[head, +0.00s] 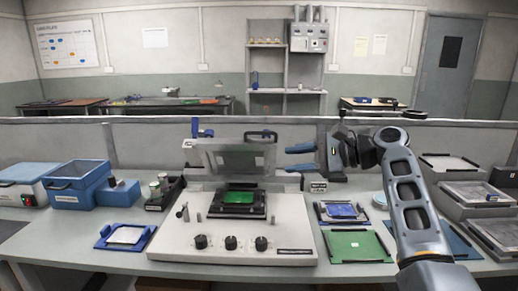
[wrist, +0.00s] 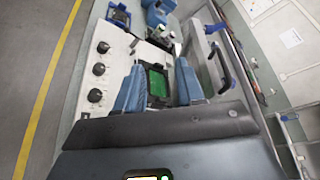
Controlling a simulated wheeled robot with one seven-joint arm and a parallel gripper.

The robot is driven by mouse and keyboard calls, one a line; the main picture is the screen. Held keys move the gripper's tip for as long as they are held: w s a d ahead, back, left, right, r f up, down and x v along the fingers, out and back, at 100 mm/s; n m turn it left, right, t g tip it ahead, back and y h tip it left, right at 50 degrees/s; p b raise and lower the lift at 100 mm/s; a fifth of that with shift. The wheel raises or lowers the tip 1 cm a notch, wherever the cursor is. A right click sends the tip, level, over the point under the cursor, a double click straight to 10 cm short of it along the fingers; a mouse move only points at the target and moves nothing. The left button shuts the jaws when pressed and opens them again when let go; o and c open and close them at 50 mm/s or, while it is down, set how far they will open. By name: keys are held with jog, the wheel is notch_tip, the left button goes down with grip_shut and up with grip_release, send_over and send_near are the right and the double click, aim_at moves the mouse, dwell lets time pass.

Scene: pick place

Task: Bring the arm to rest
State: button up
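My gripper (head: 287,159) is raised above the bench, right of the middle, with its two blue fingers pointing left and a clear gap between them. It also shows in the wrist view (wrist: 159,66), where the fingers are apart with nothing held. My grey arm rises from the lower right of the head view. A green board (head: 239,197) lies in the black holder of the white machine (head: 165,251), below and left of the gripper. In the wrist view the green board (wrist: 158,84) appears beyond the fingers, in the gap.
The machine's raised frame (head: 215,150) stands close to the gripper's left. A blue tray (head: 125,236) and blue bin (head: 78,184) are at left. A green mat (head: 355,246) and a small tray with a blue board (head: 341,210) lie right of the machine. Grey bins (head: 475,205) stand far right.

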jog(key=s+d+f+t+h, duration=0.1)
jog(key=s+f+h, duration=0.15)
jog(key=f, duration=0.55)
jog(key=s+d+f+m+t+h, duration=0.1)
jog(key=s+d+f, duration=0.15)
jog(key=f, duration=0.45)
jog(key=s+d+f+t+h, duration=0.15)
jog(key=s+f, duration=0.25)
jog(key=f, duration=0.4)
jog(key=s+d+f+n+t+h, duration=0.1)
jog(key=s+d+f+h, duration=0.1)
jog(key=s+f, duration=0.55)
jog(key=s+d+f+n+t+h, duration=0.1)
jog(key=s+d+f+h, duration=0.3)
jog(key=s, duration=0.7)
jog(key=s+d+r+n+t+h, duration=0.2)
jog(key=s+n, duration=0.2)
jog(key=s, duration=1.5)
jog(key=s+r+n+t, duration=0.2)
jog(key=s+r+n, duration=0.4)
jog(key=s+r, duration=0.9)
jog(key=shift+a+r+n+h, duration=0.3)
jog(key=shift+r+n+h, duration=0.1)
jog(key=shift+r, duration=0.4)
